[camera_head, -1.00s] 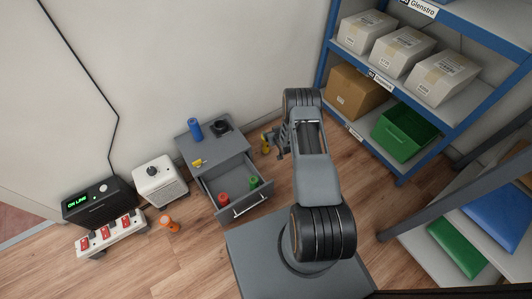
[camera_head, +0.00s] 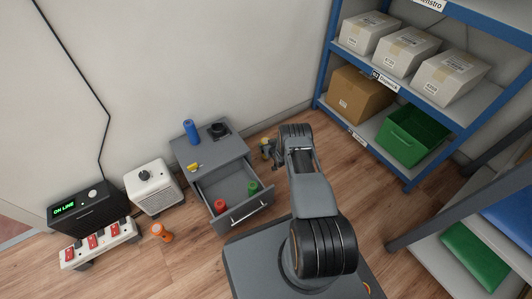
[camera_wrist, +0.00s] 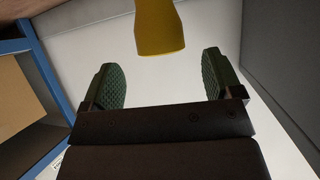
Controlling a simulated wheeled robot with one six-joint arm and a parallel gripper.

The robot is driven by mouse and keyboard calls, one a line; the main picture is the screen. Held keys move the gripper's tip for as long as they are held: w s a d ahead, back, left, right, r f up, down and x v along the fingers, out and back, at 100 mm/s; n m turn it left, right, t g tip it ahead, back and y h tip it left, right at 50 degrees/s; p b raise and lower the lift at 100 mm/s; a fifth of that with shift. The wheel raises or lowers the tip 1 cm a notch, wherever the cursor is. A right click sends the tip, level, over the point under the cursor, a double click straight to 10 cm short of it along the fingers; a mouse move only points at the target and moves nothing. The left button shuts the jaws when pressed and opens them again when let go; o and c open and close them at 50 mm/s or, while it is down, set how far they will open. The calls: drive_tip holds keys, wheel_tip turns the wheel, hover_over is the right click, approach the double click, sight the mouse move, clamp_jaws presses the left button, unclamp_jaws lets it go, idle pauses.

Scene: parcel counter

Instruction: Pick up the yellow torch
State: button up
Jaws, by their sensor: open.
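The yellow torch (camera_wrist: 160,26) shows at the top middle of the wrist view, its wider end toward my gripper and its far end cut off by the frame edge. My gripper (camera_wrist: 161,76) is open, with one green ribbed pad on each side, left and right of the torch's line. Clear gaps show between both pads and the torch. In the head view a small yellow part (camera_head: 265,145) shows beside my gripper (camera_head: 274,153), right of the grey cabinet. What supports the torch is hard to tell there.
The grey cabinet (camera_head: 228,154) has its drawer (camera_head: 242,211) open, with a red and a green item inside. A blue cylinder (camera_head: 191,132) and a small yellow item (camera_head: 194,168) are on top. An orange item (camera_head: 161,232) stands on the floor. A blue-framed shelf (camera_head: 328,60) is right.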

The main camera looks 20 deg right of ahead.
sight(266, 141)
drive_tip(key=b+x, duration=0.2)
drive_tip(key=x, duration=0.1)
drive_tip(key=shift+w+a+f+b, duration=0.1)
drive_tip(key=shift+w+f+b, duration=0.05)
drive_tip(key=shift+f+b, duration=0.25)
drive_tip(key=shift+w+f+b, duration=0.1)
drive_tip(key=shift+w+b, duration=0.3)
drive_tip(key=shift+w, duration=0.3)
drive_tip(key=shift+c, duration=0.4)
drive_tip(key=c, duration=1.4)
